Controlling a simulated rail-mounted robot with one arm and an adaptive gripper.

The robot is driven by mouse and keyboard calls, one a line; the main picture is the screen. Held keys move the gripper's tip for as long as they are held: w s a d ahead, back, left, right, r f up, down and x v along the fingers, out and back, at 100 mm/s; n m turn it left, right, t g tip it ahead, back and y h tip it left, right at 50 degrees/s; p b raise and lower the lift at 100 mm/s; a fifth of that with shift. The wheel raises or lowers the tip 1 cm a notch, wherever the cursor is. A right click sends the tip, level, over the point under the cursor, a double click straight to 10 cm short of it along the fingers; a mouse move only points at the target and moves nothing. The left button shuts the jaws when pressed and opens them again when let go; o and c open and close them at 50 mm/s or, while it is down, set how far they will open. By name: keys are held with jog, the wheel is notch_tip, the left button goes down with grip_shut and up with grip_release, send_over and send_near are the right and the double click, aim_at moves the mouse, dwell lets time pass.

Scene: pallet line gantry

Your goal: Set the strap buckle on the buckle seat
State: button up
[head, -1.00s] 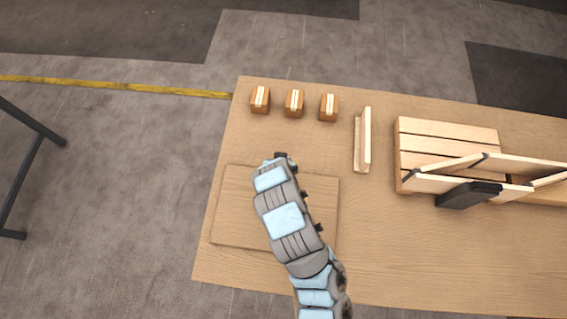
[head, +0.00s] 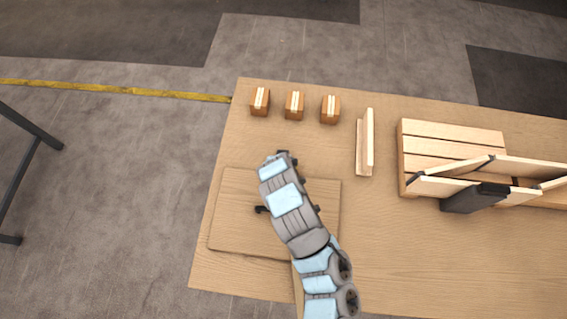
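My arm reaches in from the bottom, and its far end (head: 281,157) is over a flat wooden board (head: 232,205) on the table. My gripper is mostly hidden beneath the arm, so its fingers and anything between them cannot be made out. A small dark piece (head: 260,209) sticks out to the left of the arm above the board; I cannot tell whether it is part of the gripper or a separate thing. No strap buckle is clearly recognisable. A dark grey block (head: 470,199) sits against the front wall of the slatted pallet; whether it is the buckle seat is unclear.
Several small things stand on the wooden table (head: 390,255): three taped cartons (head: 295,106) at the back left and an upright wooden angle piece (head: 366,142). A slatted pallet (head: 450,133) with low walls stands right. The front right table is clear. A dark metal frame (head: 22,178) stands left.

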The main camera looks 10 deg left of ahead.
jog(key=shift+f, duration=0.45)
jog(key=shift+f, duration=0.1)
jog(key=o, duration=1.1)
